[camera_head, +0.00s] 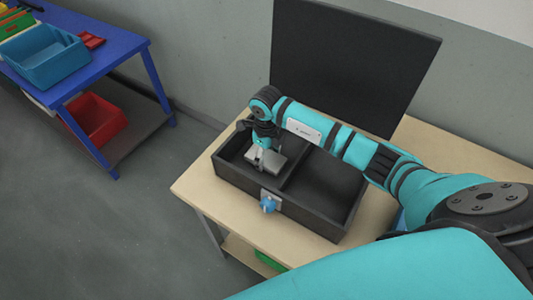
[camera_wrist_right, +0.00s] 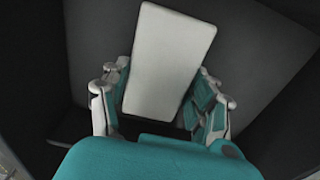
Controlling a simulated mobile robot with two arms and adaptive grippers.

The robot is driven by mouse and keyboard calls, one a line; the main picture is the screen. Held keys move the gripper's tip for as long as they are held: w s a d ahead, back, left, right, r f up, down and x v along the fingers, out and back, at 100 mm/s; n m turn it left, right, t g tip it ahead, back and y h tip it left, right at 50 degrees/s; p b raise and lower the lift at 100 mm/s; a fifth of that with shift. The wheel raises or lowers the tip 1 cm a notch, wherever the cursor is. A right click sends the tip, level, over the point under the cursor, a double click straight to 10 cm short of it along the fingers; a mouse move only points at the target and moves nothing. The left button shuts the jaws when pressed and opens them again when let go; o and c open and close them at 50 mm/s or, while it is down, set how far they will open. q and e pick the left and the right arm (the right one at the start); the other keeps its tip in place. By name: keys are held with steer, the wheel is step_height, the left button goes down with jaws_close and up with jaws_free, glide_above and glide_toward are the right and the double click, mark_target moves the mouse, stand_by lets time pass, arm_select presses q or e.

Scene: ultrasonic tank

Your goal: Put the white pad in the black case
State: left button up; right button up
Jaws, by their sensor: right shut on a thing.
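The black case (camera_head: 234,178) stands open on the wooden table, with its lid (camera_head: 350,60) raised at the back. A divider splits it into a left and a right compartment. My right gripper (camera_head: 262,157) reaches down into the left compartment and is shut on the white pad (camera_head: 266,162). The pad (camera_wrist_right: 168,60) also shows in the right wrist view, between the fingers of my right gripper (camera_wrist_right: 160,105), with dark case walls around it. Whether the pad touches the case floor cannot be told. The right compartment (camera_head: 325,185) looks empty. My left gripper is not in view.
The wooden table (camera_head: 190,187) has a narrow bare strip left of the case. A blue knob-like part (camera_head: 268,204) is on the case's front. A blue table (camera_head: 110,45) with a blue bin (camera_head: 45,60) stands at the far left, with a red bin (camera_head: 95,118) below.

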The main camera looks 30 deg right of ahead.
mark_target(267, 157)
steer(key=shift+f, duration=0.2)
steer(key=o, duration=0.5)
steer(key=shift+r, duration=0.1)
steer(key=o, duration=0.3)
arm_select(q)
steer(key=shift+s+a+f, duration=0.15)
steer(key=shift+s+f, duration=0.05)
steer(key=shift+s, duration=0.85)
arm_select(e)
steer(key=shift+r, duration=0.15)
steer(key=shift+w+r, duration=0.1)
steer(key=shift+r, duration=0.1)
arm_select(q)
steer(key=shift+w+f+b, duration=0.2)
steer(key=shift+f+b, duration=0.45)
steer(key=shift+b, duration=0.05)
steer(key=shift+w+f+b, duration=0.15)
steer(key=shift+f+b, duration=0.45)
steer(key=shift+b, duration=0.1)
arm_select(e)
steer(key=shift+r, duration=5.8)
